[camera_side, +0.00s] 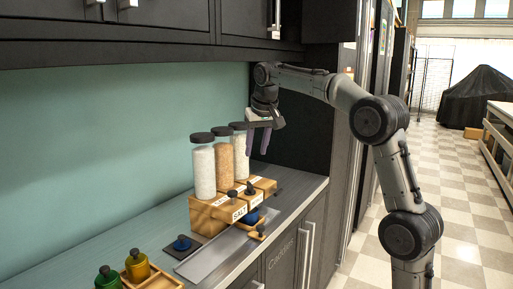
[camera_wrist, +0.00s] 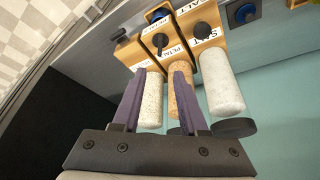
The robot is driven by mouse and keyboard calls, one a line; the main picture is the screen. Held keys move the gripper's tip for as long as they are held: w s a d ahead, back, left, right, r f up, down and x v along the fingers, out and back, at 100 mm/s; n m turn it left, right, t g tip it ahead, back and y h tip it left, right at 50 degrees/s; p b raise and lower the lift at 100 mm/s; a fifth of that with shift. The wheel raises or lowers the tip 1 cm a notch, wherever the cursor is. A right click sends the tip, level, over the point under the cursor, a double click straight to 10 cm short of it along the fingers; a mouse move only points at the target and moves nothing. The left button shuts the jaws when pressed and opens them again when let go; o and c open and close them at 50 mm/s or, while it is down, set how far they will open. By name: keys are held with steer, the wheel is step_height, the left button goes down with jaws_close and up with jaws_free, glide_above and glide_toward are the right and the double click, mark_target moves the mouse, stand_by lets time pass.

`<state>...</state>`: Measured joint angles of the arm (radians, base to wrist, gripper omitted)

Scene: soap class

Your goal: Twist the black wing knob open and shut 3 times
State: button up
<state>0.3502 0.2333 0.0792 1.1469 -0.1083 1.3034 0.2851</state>
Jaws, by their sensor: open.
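Three wooden dispensers stand in a row on the counter, each with a clear cylinder of grains and a black lid. Black knobs sit on their fronts: one on the salt dispenser (camera_side: 232,193), which also shows in the wrist view (camera_wrist: 203,30), one on the middle dispenser (camera_wrist: 160,40), and a dark one at the far dispenser (camera_wrist: 121,38). I cannot tell which is the task's wing knob. My gripper (camera_side: 258,151) is open and empty, high above the far end of the row. In the wrist view its purple fingers (camera_wrist: 159,75) are spread, apart from any knob.
A metal tray (camera_side: 205,262) with a small wooden scoop (camera_side: 257,232) lies before the dispensers. Green (camera_side: 107,279) and yellow (camera_side: 138,267) jars stand at the lower left. Dark cabinets (camera_side: 165,35) hang above.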

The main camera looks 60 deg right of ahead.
mark_target(251, 184)
stand_by(0.4)
steer(key=x, duration=1.3)
steer(key=shift+s+a+f, duration=0.1)
steer(key=shift+f, duration=0.25)
steer(key=shift+c, duration=0.3)
jaws_close()
